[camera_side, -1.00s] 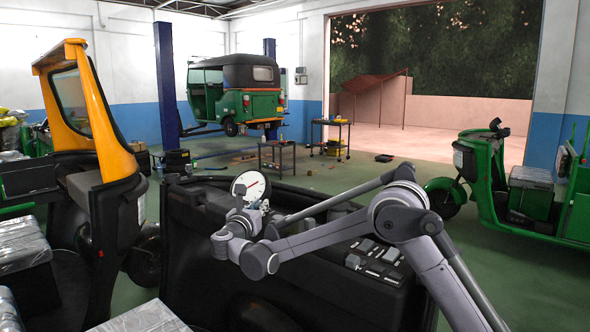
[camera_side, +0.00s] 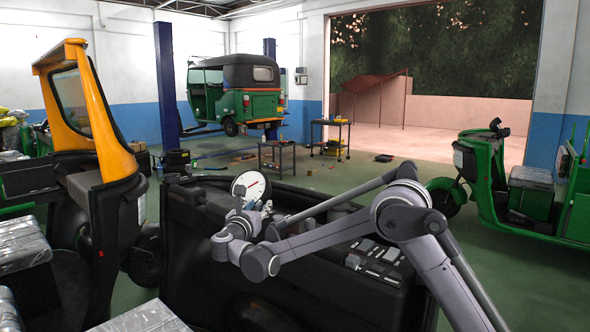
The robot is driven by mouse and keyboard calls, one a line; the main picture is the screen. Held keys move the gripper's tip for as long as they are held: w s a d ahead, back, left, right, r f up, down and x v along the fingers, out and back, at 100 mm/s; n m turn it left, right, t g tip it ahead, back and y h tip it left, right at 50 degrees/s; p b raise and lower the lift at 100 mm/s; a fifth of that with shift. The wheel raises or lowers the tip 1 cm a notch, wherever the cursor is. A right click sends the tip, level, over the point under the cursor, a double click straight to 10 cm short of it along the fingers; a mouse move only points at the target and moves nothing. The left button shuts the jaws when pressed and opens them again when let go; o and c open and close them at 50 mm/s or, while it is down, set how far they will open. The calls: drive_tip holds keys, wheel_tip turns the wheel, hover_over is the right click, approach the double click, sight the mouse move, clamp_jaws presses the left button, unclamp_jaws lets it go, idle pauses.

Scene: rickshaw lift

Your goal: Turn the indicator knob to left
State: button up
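A round white dial (camera_side: 250,186) with a red needle stands on the black panel, just behind the end of my arm. My gripper (camera_side: 262,207) is small in the picture, at the dial's lower right edge, and partly hidden by my own wrist. I cannot tell whether its fingers are open or shut, or whether they touch anything. I cannot make out the indicator knob; my wrist covers the part of the panel below the dial.
The black panel (camera_side: 200,240) carries grey switches (camera_side: 372,252) to the right, under my forearm. A yellow and black rickshaw cab (camera_side: 110,150) stands at left. A green rickshaw (camera_side: 235,95) is raised behind. Foil-wrapped boxes (camera_side: 22,250) lie at lower left.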

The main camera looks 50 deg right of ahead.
drive_tip(key=v, duration=1.1)
drive_tip(key=shift+a, duration=0.2)
drive_tip(key=s+f+m+y, duration=0.3)
drive_tip(key=s+m+y, duration=0.2)
drive_tip(key=s+m, duration=0.3)
drive_tip(key=s+a+f+m+g+y, duration=0.1)
drive_tip(key=s+f+m+y, duration=0.3)
drive_tip(key=s+m, duration=0.4)
drive_tip(key=s+f+m+y, duration=0.4)
drive_tip(key=s+m+y, duration=0.2)
drive_tip(key=s, duration=0.6)
drive_tip(key=shift+s+a+f+m+g+y, duration=0.2)
drive_tip(key=shift+s+m+g+y, duration=0.15)
drive_tip(key=shift+m, duration=0.55)
